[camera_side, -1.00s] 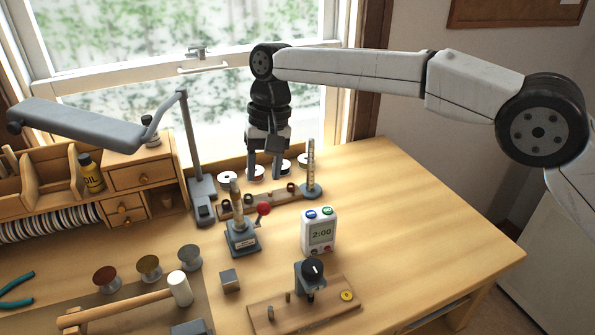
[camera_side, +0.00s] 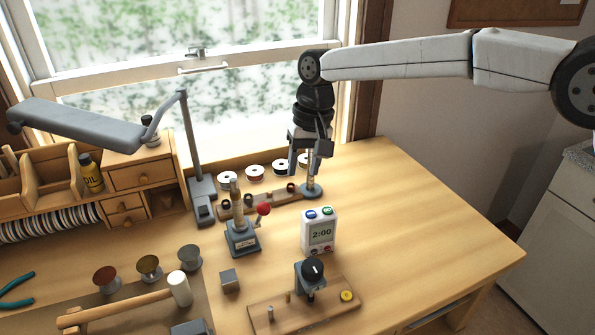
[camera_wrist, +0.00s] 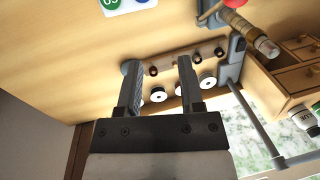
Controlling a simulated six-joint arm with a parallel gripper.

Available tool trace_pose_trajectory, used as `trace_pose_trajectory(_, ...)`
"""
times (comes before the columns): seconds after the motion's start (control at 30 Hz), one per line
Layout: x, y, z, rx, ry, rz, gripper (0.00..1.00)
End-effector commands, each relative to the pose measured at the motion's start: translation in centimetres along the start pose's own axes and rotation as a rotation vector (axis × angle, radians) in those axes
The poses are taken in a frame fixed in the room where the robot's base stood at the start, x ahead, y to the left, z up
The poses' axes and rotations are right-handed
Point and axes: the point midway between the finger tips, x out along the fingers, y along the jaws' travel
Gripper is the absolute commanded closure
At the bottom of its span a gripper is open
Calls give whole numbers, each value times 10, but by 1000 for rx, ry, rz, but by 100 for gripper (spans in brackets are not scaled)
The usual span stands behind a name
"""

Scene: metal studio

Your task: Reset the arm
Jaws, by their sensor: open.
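My gripper (camera_side: 309,164) is open and empty in the side view, pointing down above the back of the workbench, near a post on a round grey base (camera_side: 312,192). One finger overlaps the post there, and I cannot tell whether they touch. In the wrist view my gripper's two fingers (camera_wrist: 158,82) stand wide apart with nothing between them. Beyond them are a wooden rail with dark knobs (camera_wrist: 186,57) and several white-rimmed spools (camera_wrist: 158,95).
A timer reading 2:00 (camera_side: 320,231) and a red-knobbed lever device (camera_side: 243,236) stand mid-bench. A lamp (camera_side: 80,124), drawers (camera_side: 140,177) and a mallet (camera_side: 120,307) are left. A wooden board with a black dial (camera_side: 312,270) is in front. The right side of the bench is clear.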

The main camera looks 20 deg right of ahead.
Motion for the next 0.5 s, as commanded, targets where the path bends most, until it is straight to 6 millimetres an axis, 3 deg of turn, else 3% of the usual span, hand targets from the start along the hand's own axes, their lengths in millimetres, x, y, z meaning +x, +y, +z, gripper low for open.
trace_pose_trajectory(0.27,5,66,10,-6,60,17,52)
trace_pose_trajectory(0.5,13,121,30,-21,107,38,52)
